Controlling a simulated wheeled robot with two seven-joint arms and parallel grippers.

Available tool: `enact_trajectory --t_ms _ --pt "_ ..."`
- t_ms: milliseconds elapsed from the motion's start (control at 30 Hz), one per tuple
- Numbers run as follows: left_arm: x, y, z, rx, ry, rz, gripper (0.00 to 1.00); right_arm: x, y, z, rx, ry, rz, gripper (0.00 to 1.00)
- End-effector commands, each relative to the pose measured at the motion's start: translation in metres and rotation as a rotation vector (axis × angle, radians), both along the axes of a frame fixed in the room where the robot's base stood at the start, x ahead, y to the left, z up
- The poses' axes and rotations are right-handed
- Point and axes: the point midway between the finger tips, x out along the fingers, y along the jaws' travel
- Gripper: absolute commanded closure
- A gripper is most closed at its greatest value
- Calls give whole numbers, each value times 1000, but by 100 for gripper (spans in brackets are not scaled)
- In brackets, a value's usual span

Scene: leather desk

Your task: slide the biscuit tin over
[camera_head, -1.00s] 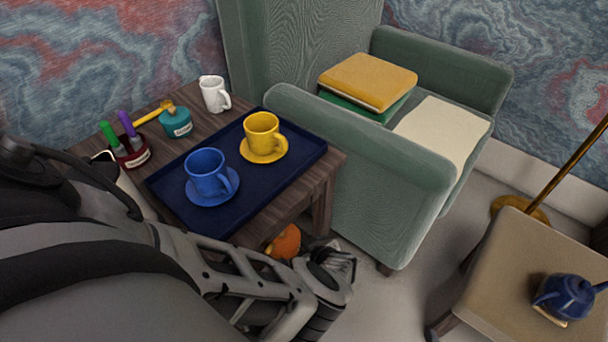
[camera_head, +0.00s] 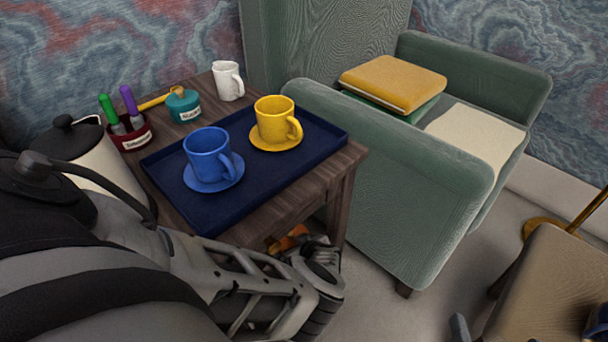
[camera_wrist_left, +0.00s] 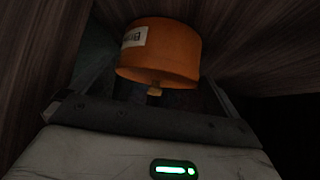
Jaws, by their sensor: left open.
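The biscuit tin is a round orange tin (camera_wrist_left: 165,52) with a pale label and a small knob, and it looks upside down in the left wrist view. In the head view only a small orange part of it (camera_head: 290,240) shows, low beside the wooden table and mostly behind my left gripper (camera_head: 322,262). In the left wrist view my left gripper is open, with the tin in front of and between its fingers. I cannot tell whether they touch it.
A wooden table (camera_head: 352,160) carries a blue tray (camera_head: 245,188) with a blue mug (camera_head: 208,152) and a yellow mug (camera_head: 277,118). A white mug (camera_head: 228,80) and jars stand behind. A green armchair (camera_head: 400,190) is close on the right. Floor (camera_head: 400,310) shows in front of it.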

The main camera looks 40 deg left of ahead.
Motion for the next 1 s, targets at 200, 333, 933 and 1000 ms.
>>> enact_trajectory --t_ms 200,333,933,1000 --pt "-3 13 -26 -13 6 1 0 2 6 2 100 -16 5 0" --pt "-2 15 -26 -13 6 0 0 2 7 5 120 -18 7 0" --pt "-2 15 -24 -12 6 0 32 2 6 6 119 -17 7 0" --pt "-2 15 -24 -12 6 0 32 2 6 6 119 -17 6 0"
